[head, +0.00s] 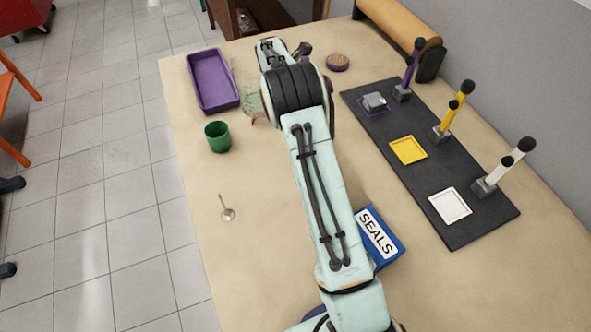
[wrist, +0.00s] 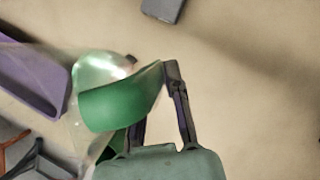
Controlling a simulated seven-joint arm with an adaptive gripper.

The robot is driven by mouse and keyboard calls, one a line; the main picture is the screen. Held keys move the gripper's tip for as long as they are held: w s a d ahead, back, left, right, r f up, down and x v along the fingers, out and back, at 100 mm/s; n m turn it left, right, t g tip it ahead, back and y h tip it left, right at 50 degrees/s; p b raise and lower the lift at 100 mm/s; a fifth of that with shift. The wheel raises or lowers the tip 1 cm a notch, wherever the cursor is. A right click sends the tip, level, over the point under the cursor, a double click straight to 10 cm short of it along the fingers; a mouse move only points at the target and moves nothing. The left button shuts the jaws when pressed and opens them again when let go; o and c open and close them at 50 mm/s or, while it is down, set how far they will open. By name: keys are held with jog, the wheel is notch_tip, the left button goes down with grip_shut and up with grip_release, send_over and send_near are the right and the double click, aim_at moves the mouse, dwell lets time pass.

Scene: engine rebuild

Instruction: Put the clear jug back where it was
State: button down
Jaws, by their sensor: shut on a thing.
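The clear jug (wrist: 98,68) shows in the wrist view as a see-through body with a curved green part, at the fingertips of my gripper (wrist: 160,88). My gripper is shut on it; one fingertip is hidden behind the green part. The jug looks tilted in this view. In the head view the jug (head: 254,106) shows as a faint, green-tinged clear shape just right of the purple tray, partly covered by my arm. The gripper's fingers are hidden there by my arm. I cannot tell whether the jug touches the table.
The purple tray (head: 230,94) and green cup (head: 218,144) are close by on the left. A metal valve (head: 227,214) lies nearer. A blue SEALS box (head: 391,249) sits beside my arm. A dark mat (head: 413,187) with coloured pads and upright handles is right.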

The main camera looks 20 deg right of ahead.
jog(key=s+a+r+m+g+h, duration=0.15)
jog(key=s+m, duration=0.25)
jog(key=s, duration=0.7)
jog(key=s+a+m+g, duration=0.1)
jog(key=s+a+m, duration=0.25)
jog(key=s, duration=0.75)
jog(key=shift+m+g, duration=0.25)
jog(key=shift+m, duration=0.2)
jog(key=f, duration=0.5)
jog(key=d+f, duration=0.1)
jog(key=f, duration=0.1)
jog(key=shift+s+f, duration=0.2)
jog(key=shift+s, duration=0.1)
jog(key=shift+f, duration=0.3)
jog(key=c, duration=1.2)
grip_release()
